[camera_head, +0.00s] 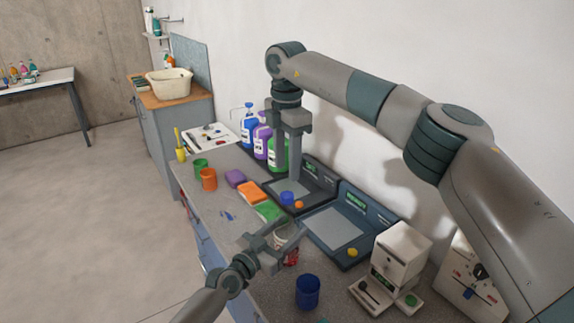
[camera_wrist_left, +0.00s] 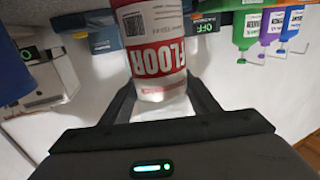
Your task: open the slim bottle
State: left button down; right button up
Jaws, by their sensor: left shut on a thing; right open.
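A white bottle with a red FLOOR label (camera_wrist_left: 152,55) stands between the fingers of my left gripper (camera_wrist_left: 160,105) in the left wrist view. In the head view my left gripper (camera_head: 278,242) is shut on it, low over the front of the counter. Only part of the bottle (camera_head: 291,257) shows there, and its top is hard to make out. My right gripper (camera_head: 284,168) is open, points down and looks empty. It is behind and above the left gripper, over a dark device (camera_head: 318,187).
A blue-grey device (camera_head: 335,232) with a flat plate stands right of the bottle. A blue cup (camera_head: 307,291) and a white machine (camera_head: 400,262) are at the front right. Coloured sponges (camera_head: 251,193) lie to the left. Pump bottles (camera_head: 262,140) stand behind, near the wall.

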aim_at(287, 194)
jog(key=m, duration=0.4)
jog(key=shift+m, duration=0.3)
jog(key=m, duration=0.3)
jog(key=shift+m, duration=0.4)
jog(key=shift+f, duration=4)
